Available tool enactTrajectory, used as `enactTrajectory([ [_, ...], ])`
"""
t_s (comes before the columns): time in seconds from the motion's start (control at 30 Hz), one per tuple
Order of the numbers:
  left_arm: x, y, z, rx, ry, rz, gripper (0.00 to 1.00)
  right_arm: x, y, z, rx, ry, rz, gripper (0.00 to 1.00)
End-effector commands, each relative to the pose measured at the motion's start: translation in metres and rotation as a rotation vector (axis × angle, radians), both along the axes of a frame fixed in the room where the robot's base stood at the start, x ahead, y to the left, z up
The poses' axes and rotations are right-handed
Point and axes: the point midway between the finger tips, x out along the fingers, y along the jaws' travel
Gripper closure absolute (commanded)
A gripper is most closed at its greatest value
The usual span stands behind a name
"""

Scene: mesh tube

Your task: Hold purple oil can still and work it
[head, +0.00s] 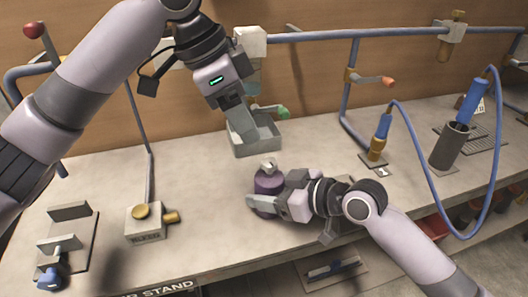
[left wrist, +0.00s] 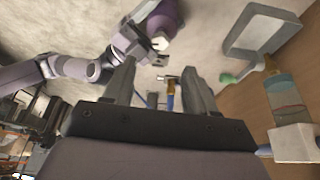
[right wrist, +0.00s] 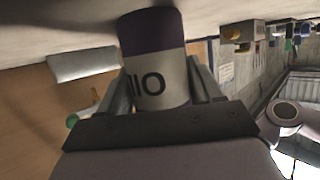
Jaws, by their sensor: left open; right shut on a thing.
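The purple oil can (head: 268,181) stands upright on the workbench near the middle of the head view, with a pale cap on top. My right gripper (head: 272,205) is shut around its body from the right. My left gripper (head: 240,125) is above and behind the can, pointing down near a grey tray. In the left wrist view its fingers (left wrist: 160,85) are apart with nothing between them, and the can's pale top (left wrist: 160,43) shows beyond them.
The grey tray (head: 258,139) stands behind the can, below a dispenser with a green tap (head: 282,113). A valve block (head: 147,222) is to the left. A blue hose (head: 424,165) and dark cylinder (head: 450,147) are to the right. The bench between valve block and can is clear.

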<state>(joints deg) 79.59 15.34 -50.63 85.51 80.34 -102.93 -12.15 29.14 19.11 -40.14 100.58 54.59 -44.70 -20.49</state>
Motion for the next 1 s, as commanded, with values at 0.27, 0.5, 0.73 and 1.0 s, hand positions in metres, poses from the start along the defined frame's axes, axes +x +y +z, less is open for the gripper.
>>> enactTrajectory([
  [0.27,0.004,-0.021,-0.054,0.003,0.002,-0.003,0.44,0.0,0.0,0.0,-0.001,0.001,0.0,0.74],
  [0.5,0.007,-0.032,-0.078,0.002,0.0,-0.002,0.44,0.0,0.0,0.0,-0.001,0.001,0.0,0.74],
  [0.73,0.008,-0.033,-0.082,0.001,-0.003,-0.002,0.44,0.0,0.0,0.0,-0.001,0.001,0.0,0.74],
  [1.0,0.008,-0.033,-0.082,0.002,-0.003,-0.002,0.89,0.0,0.0,0.0,-0.001,0.001,0.0,0.74],
])
